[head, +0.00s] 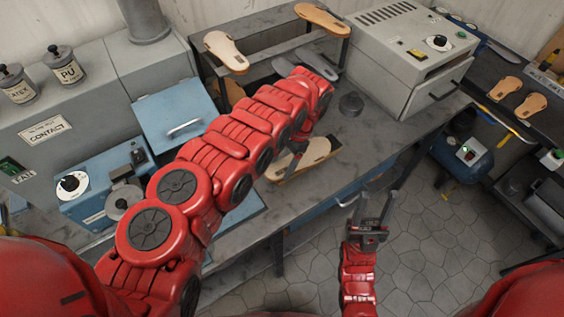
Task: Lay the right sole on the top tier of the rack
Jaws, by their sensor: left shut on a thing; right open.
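The rack (270,52) stands at the back of the bench. A tan sole (226,51) lies at the left end of its top tier and another tan sole (322,20) at the right end, with bare tier between them. Grey soles (317,63) show lower down, partly behind my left arm. My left gripper (292,168) is shut on a tan sole (311,152) over the front of the bench; the arm hides part of the grip. I cannot tell whether this sole touches the bench. My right gripper (376,205) is open and empty, in front of the bench edge.
A grey oven-like box (388,62) stands right of the rack. A dark round puck (350,104) lies on the bench (375,130). A blue machine (100,195) and a blue lid (172,112) are at left. Two tan soles (505,88) (530,105) lie on the right-hand bench.

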